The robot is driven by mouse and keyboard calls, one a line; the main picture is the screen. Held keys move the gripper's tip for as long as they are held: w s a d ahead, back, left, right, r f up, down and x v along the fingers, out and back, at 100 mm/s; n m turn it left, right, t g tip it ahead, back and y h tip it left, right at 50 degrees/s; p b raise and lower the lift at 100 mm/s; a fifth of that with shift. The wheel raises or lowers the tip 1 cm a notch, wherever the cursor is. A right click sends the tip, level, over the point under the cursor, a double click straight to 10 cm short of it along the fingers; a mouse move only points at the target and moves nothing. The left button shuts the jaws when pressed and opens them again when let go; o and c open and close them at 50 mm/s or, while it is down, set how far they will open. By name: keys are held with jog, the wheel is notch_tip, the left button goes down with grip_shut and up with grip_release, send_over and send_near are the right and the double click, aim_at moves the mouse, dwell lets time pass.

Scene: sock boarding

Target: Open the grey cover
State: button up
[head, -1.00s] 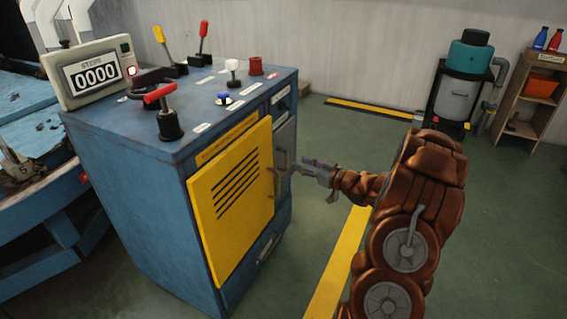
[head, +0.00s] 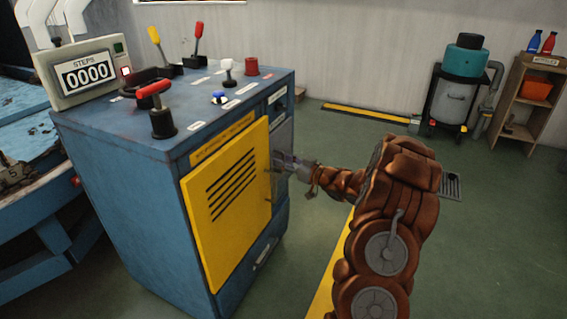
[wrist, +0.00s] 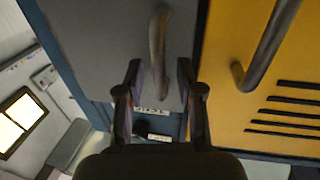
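The grey cover (head: 281,140) is a narrow panel on the blue cabinet's front, to the right of the yellow cover (head: 228,190) in the head view. It looks closed. In the wrist view the grey cover (wrist: 110,35) fills the upper middle, with its metal bar handle (wrist: 158,55) running up and down the picture. My gripper (wrist: 159,72) is open, its fingers on either side of the handle's lower part, with gaps visible. In the head view my gripper (head: 281,163) is at the cabinet front and hides part of the grey cover and its handle.
The yellow cover's own handle (wrist: 262,50) is close to the right finger in the wrist view. Levers and knobs stand on the blue cabinet top (head: 110,118). The floor to the right is open, up to a teal-topped machine (head: 455,85) and a wooden shelf (head: 512,100).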

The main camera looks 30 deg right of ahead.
jog(key=shift+w, duration=0.1)
grip_shut()
dwell(0.3)
dwell(0.4)
